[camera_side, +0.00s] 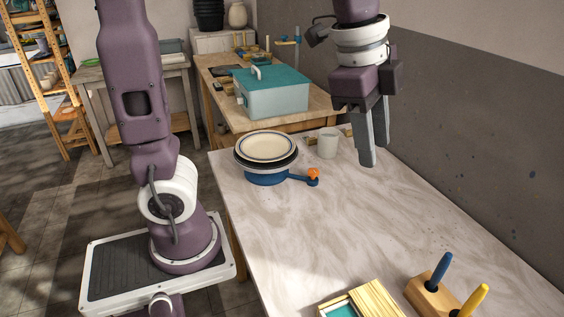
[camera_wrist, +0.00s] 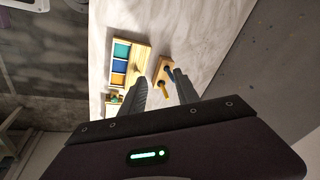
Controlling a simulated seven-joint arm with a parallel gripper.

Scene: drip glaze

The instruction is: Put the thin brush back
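A light wooden block (camera_side: 430,300) near the front right of the table holds a blue-handled tool (camera_side: 441,268) and a yellow-handled tool (camera_side: 474,301), both standing tilted. They look like brushes, but I cannot tell which is the thin one. The block (camera_wrist: 158,68) also shows in the wrist view, beyond my fingertips. My gripper (camera_side: 375,156) hangs high above the table's right side, pointing down. In the wrist view its two fingers (camera_wrist: 160,82) are apart with nothing held between them.
A wooden tray (camera_wrist: 131,62) with blue and orange compartments lies beside the block. A cream plate (camera_side: 267,146) sits on a blue-based turntable (camera_side: 266,178) with an orange knob. The table's middle (camera_side: 325,220) is clear. A wall borders the right.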

